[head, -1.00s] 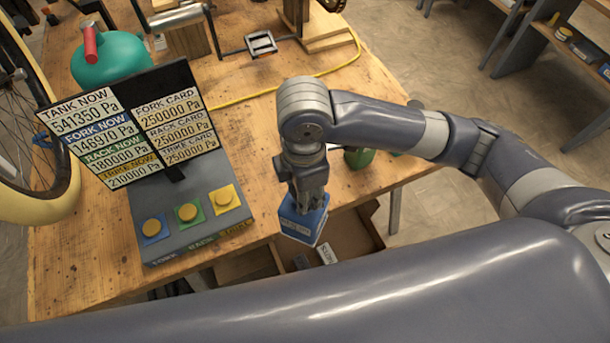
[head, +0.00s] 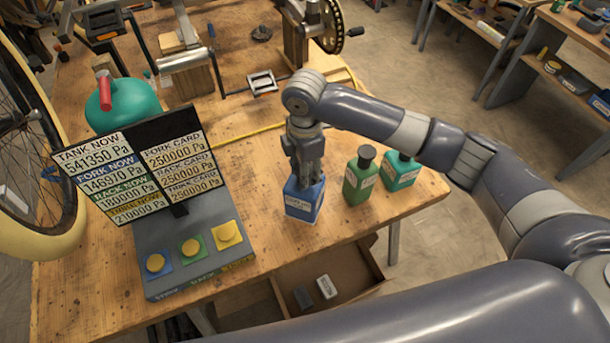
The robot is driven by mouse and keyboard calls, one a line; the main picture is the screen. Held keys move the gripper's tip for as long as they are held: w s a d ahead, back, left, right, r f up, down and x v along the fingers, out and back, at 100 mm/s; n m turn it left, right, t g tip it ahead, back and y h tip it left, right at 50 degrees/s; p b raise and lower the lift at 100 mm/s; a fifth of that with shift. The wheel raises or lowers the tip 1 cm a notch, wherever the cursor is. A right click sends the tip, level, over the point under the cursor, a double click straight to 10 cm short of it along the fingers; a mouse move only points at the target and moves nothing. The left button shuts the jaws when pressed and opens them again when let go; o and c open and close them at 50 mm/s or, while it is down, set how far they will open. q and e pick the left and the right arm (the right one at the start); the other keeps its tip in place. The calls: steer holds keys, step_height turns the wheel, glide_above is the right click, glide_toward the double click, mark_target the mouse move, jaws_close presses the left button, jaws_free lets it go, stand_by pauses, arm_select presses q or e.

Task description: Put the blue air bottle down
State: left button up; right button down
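The blue air bottle (head: 303,203) is upright at the front part of the wooden workbench, with a pale label on its front. My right gripper (head: 306,180) comes down from above and its fingers are around the bottle's top, hiding its neck and cap. The bottle's base looks to be at the bench top; whether it touches the wood I cannot tell for sure. My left gripper is not in view.
A green bottle (head: 360,176) and a teal bottle (head: 400,171) stand just right of the blue one. A panel with three yellow buttons (head: 190,248) stands to the left. An open drawer (head: 350,270) is below the bench's front edge.

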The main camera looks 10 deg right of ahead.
step_height(320, 180, down, 3)
steer(key=shift+r+p, duration=0.2)
steer(key=shift+p, duration=0.5)
steer(key=shift+f, duration=0.55)
steer(key=c, duration=1)
jaws_free()
steer(key=shift+c, duration=0.2)
step_height(320, 180, up, 11)
steer(key=b, duration=0.3)
steer(key=shift+r, duration=0.65)
